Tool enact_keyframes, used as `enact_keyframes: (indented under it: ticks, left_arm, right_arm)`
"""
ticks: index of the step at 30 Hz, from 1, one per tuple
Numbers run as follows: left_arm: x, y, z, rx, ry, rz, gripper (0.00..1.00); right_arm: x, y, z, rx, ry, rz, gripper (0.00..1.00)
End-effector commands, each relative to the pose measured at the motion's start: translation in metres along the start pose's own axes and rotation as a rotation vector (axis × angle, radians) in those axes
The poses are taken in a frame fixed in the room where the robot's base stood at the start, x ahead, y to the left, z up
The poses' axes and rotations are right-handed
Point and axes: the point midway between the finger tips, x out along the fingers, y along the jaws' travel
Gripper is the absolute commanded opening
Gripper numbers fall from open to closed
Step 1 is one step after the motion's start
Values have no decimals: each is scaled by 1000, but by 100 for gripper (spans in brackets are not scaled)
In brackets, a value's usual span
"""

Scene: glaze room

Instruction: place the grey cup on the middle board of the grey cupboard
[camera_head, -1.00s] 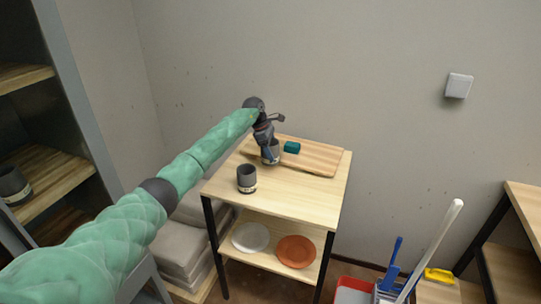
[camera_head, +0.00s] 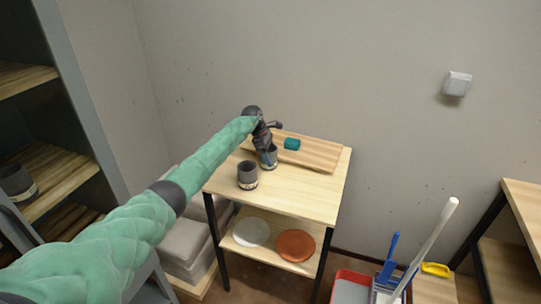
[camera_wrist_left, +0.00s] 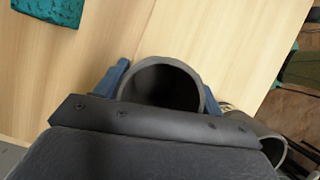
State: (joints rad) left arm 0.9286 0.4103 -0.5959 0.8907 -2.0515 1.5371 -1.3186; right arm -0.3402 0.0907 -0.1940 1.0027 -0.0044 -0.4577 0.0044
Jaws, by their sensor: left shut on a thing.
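My left gripper (camera_head: 267,153) is shut on a grey cup (camera_head: 269,160) by the front edge of a wooden board on the small table. In the left wrist view the cup's round dark mouth (camera_wrist_left: 160,82) shows between the blue fingers. I cannot tell whether its base touches the table. A second grey cup (camera_head: 247,175) with a pale band stands upright nearer the table's front left; it also shows in the left wrist view (camera_wrist_left: 268,143). The grey cupboard (camera_head: 88,110) is at the far left, with wooden boards (camera_head: 62,172). My right gripper is not in view.
A similar dark cup (camera_head: 15,182) stands on a cupboard board. A teal block (camera_head: 292,144) lies on the cutting board (camera_head: 318,153). A white plate (camera_head: 251,231) and an orange plate (camera_head: 296,246) lie on the table's lower shelf. Cleaning tools stand at right.

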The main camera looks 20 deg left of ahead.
Motion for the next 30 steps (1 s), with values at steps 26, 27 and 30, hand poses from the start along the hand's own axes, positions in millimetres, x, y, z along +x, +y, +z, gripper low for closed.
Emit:
enact_keyframes:
  ticks: [26,27,30]
  left_arm:
    - [-2,0,0,0,0,0,90]
    - [-3,0,-1,0,1,1,90]
    - [-10,0,-1,1,1,1,90]
  right_arm:
    - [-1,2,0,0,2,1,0]
    - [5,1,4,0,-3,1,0]
    - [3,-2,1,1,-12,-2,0]
